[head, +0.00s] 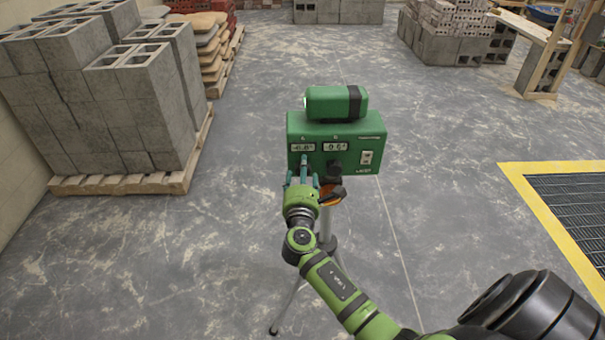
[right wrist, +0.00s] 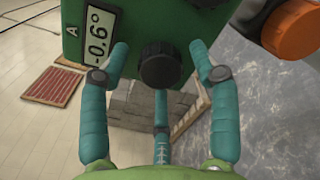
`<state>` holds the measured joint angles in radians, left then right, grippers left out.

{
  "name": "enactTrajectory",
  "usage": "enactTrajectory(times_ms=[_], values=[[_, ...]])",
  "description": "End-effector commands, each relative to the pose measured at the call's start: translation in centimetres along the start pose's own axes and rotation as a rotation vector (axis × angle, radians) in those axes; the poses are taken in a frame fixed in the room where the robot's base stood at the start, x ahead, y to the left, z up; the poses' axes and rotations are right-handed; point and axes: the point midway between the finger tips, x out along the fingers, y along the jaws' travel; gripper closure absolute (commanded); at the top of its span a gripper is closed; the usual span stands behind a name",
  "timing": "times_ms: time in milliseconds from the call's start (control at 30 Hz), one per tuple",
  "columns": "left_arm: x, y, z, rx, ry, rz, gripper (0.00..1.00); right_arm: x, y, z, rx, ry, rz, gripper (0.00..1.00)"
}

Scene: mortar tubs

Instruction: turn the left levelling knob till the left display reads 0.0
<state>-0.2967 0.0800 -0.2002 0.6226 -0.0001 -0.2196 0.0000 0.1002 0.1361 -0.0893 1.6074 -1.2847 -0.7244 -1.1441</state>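The green levelling instrument (head: 290,125) stands on a tripod. It has a left and a right display on its front. The left display (head: 301,146) is small in the head view; in the right wrist view it appears turned sideways (right wrist: 97,38), marked A, and reads -0.6°. The black left knob (right wrist: 160,66) lies below that display, largely hidden by my gripper in the head view. My right gripper (head: 302,178) has its teal fingers spread around the left knob, with visible gaps at both sides. My left gripper is in neither view.
The right display (head: 335,146) and the right knob (head: 334,167) are close beside. An orange knob (right wrist: 291,28) sits near my right gripper. Grey blocks on a pallet (head: 125,184) stand left. A yellow-edged floor grate (head: 575,205) lies right. The floor around the tripod is clear.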

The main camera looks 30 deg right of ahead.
Motion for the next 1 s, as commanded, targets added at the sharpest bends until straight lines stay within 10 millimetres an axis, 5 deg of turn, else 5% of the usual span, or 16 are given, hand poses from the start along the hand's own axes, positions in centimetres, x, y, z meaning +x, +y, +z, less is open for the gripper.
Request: enactTrajectory(times_ms=[33, 100, 133, 567, 1000], values=[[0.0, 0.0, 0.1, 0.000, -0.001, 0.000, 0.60, 0.0, 0.0, 0.0, 0.000, 0.000, 0.000, 0.61], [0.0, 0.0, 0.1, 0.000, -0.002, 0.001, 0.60, 0.0, 0.0, 0.0, 0.000, 0.000, 0.000, 0.89], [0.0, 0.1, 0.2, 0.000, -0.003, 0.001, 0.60, 0.0, 0.0, 0.0, 0.000, 0.000, 0.000, 0.93], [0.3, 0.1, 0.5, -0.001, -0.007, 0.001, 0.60, 0.0, 0.0, 0.0, 0.053, 0.002, -0.002, 0.93], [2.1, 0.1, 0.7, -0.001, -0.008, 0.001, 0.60, 0.0, -0.1, 0.0, 0.387, 0.019, -0.016, 0.93]])
